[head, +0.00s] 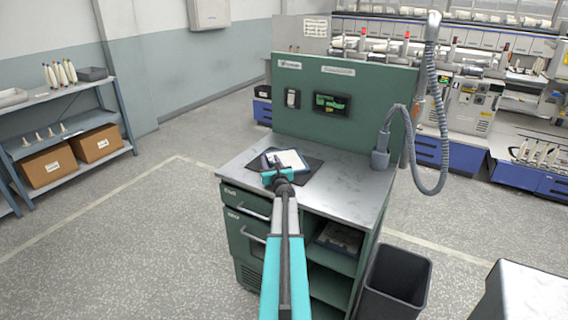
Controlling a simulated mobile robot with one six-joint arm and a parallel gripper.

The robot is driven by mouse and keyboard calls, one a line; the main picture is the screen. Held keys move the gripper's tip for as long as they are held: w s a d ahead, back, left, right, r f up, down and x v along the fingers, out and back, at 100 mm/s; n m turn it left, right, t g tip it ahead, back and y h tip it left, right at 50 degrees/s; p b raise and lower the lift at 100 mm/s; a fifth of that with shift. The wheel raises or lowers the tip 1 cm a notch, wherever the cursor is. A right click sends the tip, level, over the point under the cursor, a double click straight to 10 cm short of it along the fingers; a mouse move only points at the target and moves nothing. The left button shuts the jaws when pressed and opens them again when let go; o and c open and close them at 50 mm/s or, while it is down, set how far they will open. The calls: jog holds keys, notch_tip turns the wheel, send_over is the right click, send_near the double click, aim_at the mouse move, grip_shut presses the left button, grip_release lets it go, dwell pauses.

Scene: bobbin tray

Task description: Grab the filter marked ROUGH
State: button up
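My arm reaches over the green workstation's grey top (345,195). My gripper (273,163) is at a flat white piece with a dark edge (292,160) on a black mat (312,168). The gripper overlaps the near left side of this piece; I cannot tell whether they touch. The fingers are too small to show whether they are open or shut. No ROUGH marking is legible, so I cannot tell whether the white piece is the filter. Another flat, pale piece (340,237) lies in the open compartment under the top, its marking unreadable.
A green back panel (365,75) with a small screen (331,104) rises behind the top. A grey hose (440,120) hangs at the right. A dark bin (395,280) stands at the lower right. Shelves with cardboard boxes (48,167) stand at left. The floor between is open.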

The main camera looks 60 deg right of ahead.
grip_shut()
jog(key=shift+r, duration=0.2)
dwell(0.4)
jog(key=shift+r, duration=0.5)
notch_tip(320, 180, up, 2)
jog(key=shift+r, duration=0.1)
jog(key=r+b+v, duration=0.1)
jog(key=b+v, duration=0.2)
jog(key=v, duration=1.3)
jog(key=shift+s+r, duration=0.2)
jog(key=shift+r, duration=0.05)
jog(key=shift+d, duration=0.15)
